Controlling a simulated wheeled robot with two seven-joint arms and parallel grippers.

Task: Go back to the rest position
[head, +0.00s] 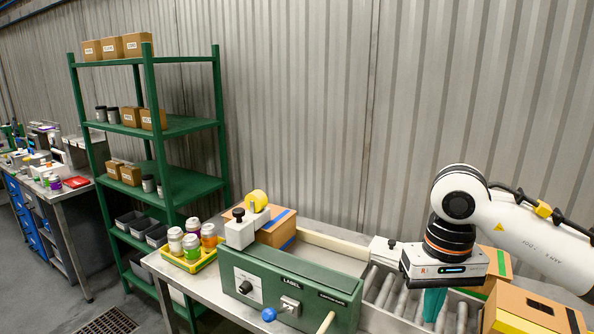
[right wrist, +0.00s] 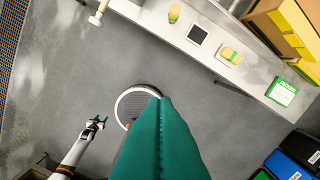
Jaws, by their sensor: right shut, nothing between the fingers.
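My right gripper (head: 434,303) has teal fingers and hangs, pointing down, in front of the roller conveyor at the right of the head view. In the right wrist view its teal fingers (right wrist: 162,110) are pressed together, with nothing between them. Below them there is grey floor and a round, pale-rimmed disc. A white arm with a small dark gripper (right wrist: 95,125), which looks like my left one, shows at the lower left of the right wrist view. It is too small to tell its jaws. My left arm is not in the head view.
The green label machine (head: 290,288) stands on the bench, left of the rollers (head: 388,290). A yellow tray (head: 190,264) holds several jars. Cardboard boxes (head: 535,312) stand close to my right arm. A green shelf (head: 180,127) is at the left. The right wrist view shows open floor (right wrist: 205,90).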

